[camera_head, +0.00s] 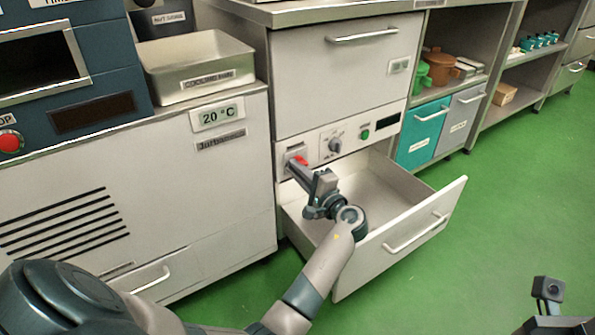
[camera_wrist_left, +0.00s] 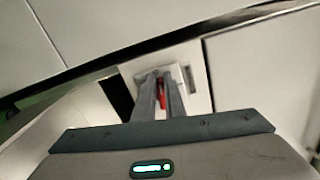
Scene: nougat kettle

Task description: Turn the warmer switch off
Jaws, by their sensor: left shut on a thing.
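The warmer switch is a red lever (camera_head: 300,160) on a small plate at the left end of the control panel (camera_head: 313,138), above the open drawer. My left gripper (camera_head: 293,163) reaches up to it from the front, its fingers at the switch. In the left wrist view the two fingers (camera_wrist_left: 161,92) are close together, and the red switch (camera_wrist_left: 161,90) shows between them. The left gripper is shut on the switch. The fingers hide part of the lever, so its exact position is hard to tell. My right gripper's fingers are not visible.
An open drawer (camera_head: 452,204) sticks out under the panel, and my left arm passes above it. A knob (camera_head: 335,145) and a green button (camera_head: 365,134) sit right of the switch. A metal pan (camera_head: 205,86) stands on the left cabinet. The green floor at right is clear.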

